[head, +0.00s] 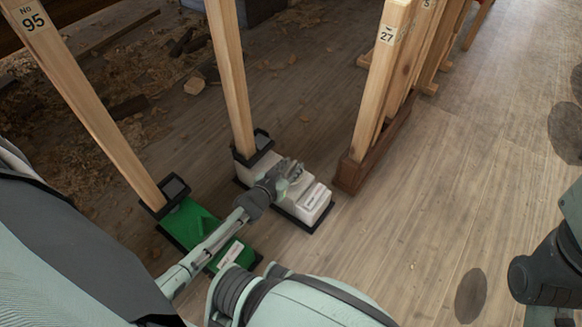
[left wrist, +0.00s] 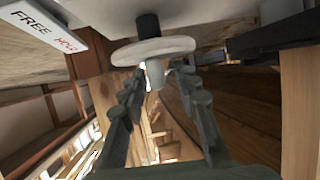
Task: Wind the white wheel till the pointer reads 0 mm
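In the left wrist view the white wheel (left wrist: 152,50) hangs on a black shaft under a pale housing, with a small white knob (left wrist: 155,74) on its near side. My left gripper (left wrist: 157,72) has its fingers spread on either side of the knob; I cannot tell whether they touch it. In the head view the left gripper (head: 290,170) is at the white post base (head: 311,204), and the wheel is hidden there. I cannot make out a pointer or a scale. My right gripper is not in view; only part of my right arm shows.
A green base (head: 187,222) with post 95 (head: 85,100) stands left of the white one, under my left forearm. Post 27 (head: 380,75) stands in a brown base (head: 352,173) to the right. A "FREE HOLD" plate (left wrist: 42,28) is beside the wheel. Wooden floor on the right is clear.

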